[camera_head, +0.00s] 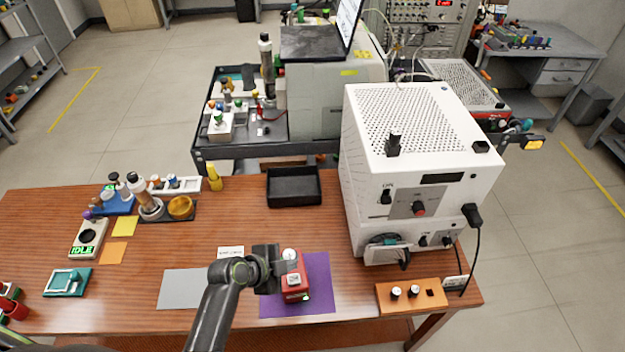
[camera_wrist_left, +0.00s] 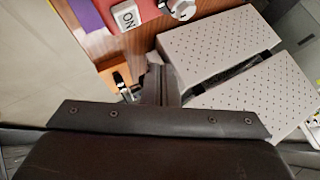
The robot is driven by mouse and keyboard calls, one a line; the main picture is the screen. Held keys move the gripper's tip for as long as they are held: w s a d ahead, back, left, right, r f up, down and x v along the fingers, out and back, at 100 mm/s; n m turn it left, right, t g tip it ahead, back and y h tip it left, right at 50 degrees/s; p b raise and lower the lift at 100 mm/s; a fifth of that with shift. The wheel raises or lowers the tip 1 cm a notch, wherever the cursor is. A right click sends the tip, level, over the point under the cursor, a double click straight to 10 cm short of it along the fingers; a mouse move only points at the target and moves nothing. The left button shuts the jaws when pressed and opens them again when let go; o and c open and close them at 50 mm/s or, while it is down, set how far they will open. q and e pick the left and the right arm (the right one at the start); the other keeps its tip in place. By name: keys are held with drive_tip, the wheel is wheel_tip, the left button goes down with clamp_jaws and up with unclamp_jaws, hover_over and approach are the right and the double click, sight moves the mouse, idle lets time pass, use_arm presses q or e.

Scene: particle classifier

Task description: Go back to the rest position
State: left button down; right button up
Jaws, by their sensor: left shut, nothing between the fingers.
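My left gripper (camera_head: 275,268) is shut and empty at the front middle of the wooden table (camera_head: 215,205). Its arm comes in from the bottom of the head view. In the head view it overlaps the left side of a small red device (camera_head: 296,284) on a purple mat (camera_head: 322,298); I cannot tell whether they touch. In the left wrist view my gripper's dark body fills the bottom, and the red device with its "ON" label (camera_wrist_left: 127,16) shows at the top. My right gripper is not in view.
A large white machine (camera_head: 420,165) stands on the right of the table, with an orange block (camera_head: 411,296) in front. A black tray (camera_head: 294,187) lies behind my gripper. A grey mat (camera_head: 186,289) lies left of my arm. Bottles and a bowl (camera_head: 180,207) stand at the left back.

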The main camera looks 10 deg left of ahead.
use_arm(q)
drive_tip(key=s+a+r+n+g+y, duration=0.2)
drive_tip(key=s+a+r+n+y, duration=0.2)
drive_tip(key=s+a+n, duration=0.6)
drive_tip(key=s+a+r+n+g+y, duration=0.1)
drive_tip(key=s+a+r+n+y, duration=0.35)
drive_tip(key=s, duration=0.85)
drive_tip(key=a+f+n+g+h+b, duration=0.25)
drive_tip(key=f+b, duration=0.45)
drive_tip(key=f, duration=2.3)
drive_tip(key=s+f+b, duration=0.3)
drive_tip(key=s+f, duration=0.4)
drive_tip(key=f, duration=0.5)
drive_tip(key=s+f+b, duration=0.3)
drive_tip(key=s+f, duration=0.4)
drive_tip(key=f, duration=0.4)
drive_tip(key=shift+s+d+f+y, duration=0.3)
drive_tip(key=shift+s+d+f, duration=0.05)
drive_tip(key=shift+d, duration=0.05)
